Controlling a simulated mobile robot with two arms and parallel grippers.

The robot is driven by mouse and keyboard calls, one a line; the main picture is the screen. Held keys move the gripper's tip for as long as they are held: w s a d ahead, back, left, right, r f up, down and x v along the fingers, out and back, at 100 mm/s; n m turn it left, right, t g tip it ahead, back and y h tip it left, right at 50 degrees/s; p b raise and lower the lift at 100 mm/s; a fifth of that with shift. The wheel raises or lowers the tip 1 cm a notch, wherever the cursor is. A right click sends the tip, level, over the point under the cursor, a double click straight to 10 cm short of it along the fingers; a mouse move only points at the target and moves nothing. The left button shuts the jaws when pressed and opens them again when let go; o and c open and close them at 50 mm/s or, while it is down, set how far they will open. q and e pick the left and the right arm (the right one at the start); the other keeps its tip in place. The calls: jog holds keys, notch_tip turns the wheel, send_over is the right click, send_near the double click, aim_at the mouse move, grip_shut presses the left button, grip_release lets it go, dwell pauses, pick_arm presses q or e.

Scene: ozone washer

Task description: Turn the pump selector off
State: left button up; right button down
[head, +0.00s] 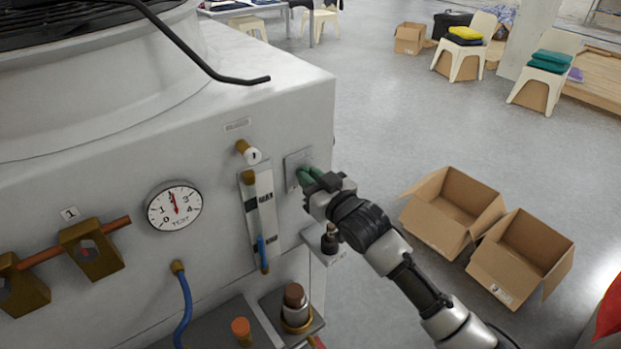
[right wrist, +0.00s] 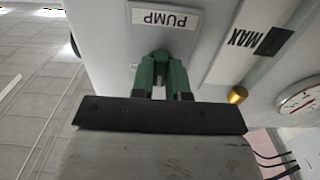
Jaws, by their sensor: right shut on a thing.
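The pump selector's grey plate (head: 292,160) is on the machine's front face, near its right edge. The right wrist view shows its PUMP label (right wrist: 167,18), upside down. My right gripper (head: 306,175) has green fingers and reaches the plate from the right. In the right wrist view the fingertips (right wrist: 161,62) are close together just below the label, shut on the selector knob. The fingers hide the knob, so I cannot tell which way it points. My left gripper is not in view.
Left of the selector are a MIN/MAX level gauge (head: 262,208), a white-tipped valve (head: 249,153) and a round dial (head: 174,207). A small shelf with a dark fitting (head: 329,240) lies below my gripper. Open cardboard boxes (head: 453,207) stand on the floor to the right.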

jog(key=shift+f, duration=0.1)
jog(key=c, duration=1.1)
grip_release()
jog(key=b+v, duration=0.2)
jog(key=v, duration=0.9)
jog(key=shift+b, duration=0.3)
jog(key=shift+w, duration=0.1)
